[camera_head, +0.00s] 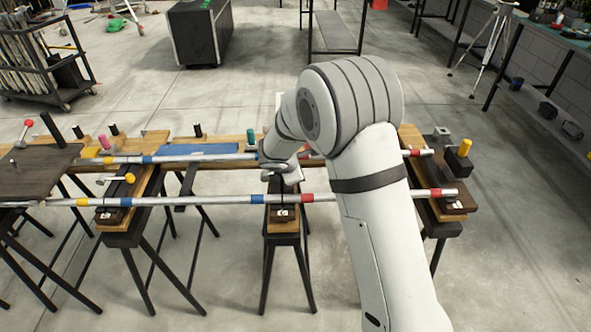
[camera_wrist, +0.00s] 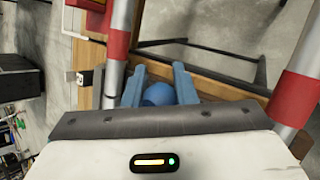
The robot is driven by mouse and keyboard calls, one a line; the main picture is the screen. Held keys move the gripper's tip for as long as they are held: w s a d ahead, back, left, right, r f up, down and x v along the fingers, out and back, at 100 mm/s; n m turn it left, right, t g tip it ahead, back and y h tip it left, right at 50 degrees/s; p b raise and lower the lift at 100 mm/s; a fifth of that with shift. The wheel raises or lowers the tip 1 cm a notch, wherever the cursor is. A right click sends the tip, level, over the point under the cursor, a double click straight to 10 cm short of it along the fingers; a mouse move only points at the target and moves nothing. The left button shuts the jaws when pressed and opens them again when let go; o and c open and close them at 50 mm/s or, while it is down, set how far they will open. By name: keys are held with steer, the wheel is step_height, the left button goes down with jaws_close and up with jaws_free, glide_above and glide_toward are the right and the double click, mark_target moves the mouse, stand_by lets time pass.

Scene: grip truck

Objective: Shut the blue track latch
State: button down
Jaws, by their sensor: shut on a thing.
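The blue track latch shows in the wrist view as a round blue knob (camera_wrist: 158,94). My gripper (camera_wrist: 159,71) has its two blue-grey fingers on either side of the knob and is shut on it. In the head view my gripper (camera_head: 281,178) is low over the middle trestle, between the two long track rails. The latch's lever and base are hidden there by my arm and fingers, so I cannot tell the lever's angle. The front rail (camera_head: 220,200) and back rail (camera_head: 200,158) carry red, blue and yellow bands.
A yellow-knobbed latch (camera_head: 129,178) sits on the left trestle, and a yellow peg (camera_head: 464,148) stands at the right end. A green peg (camera_head: 250,137) stands behind the back rail. In the wrist view, rails with red bands (camera_wrist: 118,42) flank my gripper closely.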

steer(key=c, duration=1.2)
jaws_free()
steer(key=shift+s, duration=0.1)
steer(key=shift+a, duration=0.1)
steer(key=shift+s+r, duration=0.1)
steer(key=shift+r, duration=0.05)
steer(key=p+v, duration=0.1)
steer(key=v, duration=0.6)
steer(key=shift+s+r, duration=0.1)
steer(key=shift+s, duration=0.05)
